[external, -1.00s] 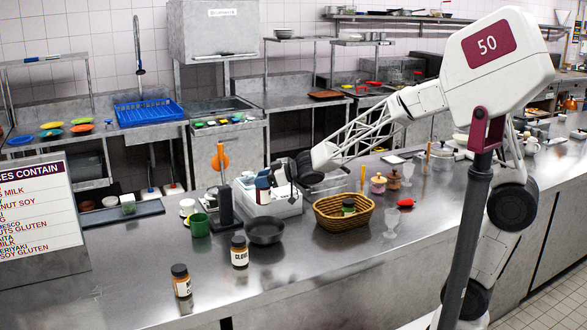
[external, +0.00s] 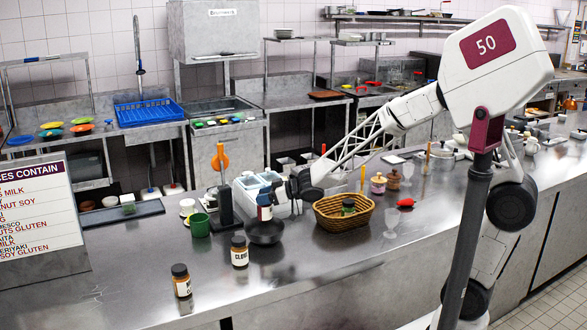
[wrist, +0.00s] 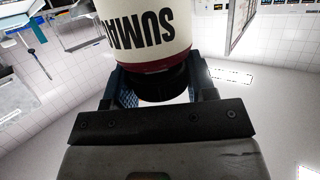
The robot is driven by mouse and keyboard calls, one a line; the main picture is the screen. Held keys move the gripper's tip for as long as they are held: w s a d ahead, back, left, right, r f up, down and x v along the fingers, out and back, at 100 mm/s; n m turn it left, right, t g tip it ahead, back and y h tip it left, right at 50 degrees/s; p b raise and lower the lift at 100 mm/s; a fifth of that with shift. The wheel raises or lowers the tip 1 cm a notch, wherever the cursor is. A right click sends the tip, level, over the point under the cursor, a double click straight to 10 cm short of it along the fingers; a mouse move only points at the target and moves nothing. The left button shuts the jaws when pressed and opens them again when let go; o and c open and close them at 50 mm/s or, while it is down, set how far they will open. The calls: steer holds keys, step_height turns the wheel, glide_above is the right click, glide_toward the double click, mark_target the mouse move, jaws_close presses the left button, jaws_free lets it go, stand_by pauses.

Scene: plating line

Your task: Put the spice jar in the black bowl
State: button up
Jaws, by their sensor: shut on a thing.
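My gripper (external: 274,194) is shut on a spice jar (external: 265,212) with a white label and a dark red band. In the wrist view the jar (wrist: 145,25) shows label letters upside down, reading "SUMA", with its black lid (wrist: 160,84) between the fingers. The black bowl (external: 264,238) stands on the steel counter. The held jar is over the bowl in the picture, its lower end at or just inside the rim; I cannot tell whether it touches the bottom.
A jar labelled like cloves (external: 240,254) and another jar (external: 181,283) stand in front of the bowl. A green mug (external: 199,225) is to its left, a wicker basket (external: 327,222) with a jar to its right. A light-coloured container (external: 247,190) is behind.

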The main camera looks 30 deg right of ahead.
mark_target(267, 215)
steer(key=shift+f, duration=2.1)
steer(key=shift+f, duration=0.1)
steer(key=shift+f, duration=1.8)
steer(key=shift+f, duration=0.1)
steer(key=o, duration=1)
steer(key=shift+o, duration=0.2)
steer(key=shift+s+d+r, duration=0.3)
steer(key=shift+d, duration=0.2)
steer(key=v, duration=1)
steer(key=shift+s+d+r, duration=0.15)
steer(key=shift+s+d, duration=0.05)
steer(key=shift+d, duration=0.15)
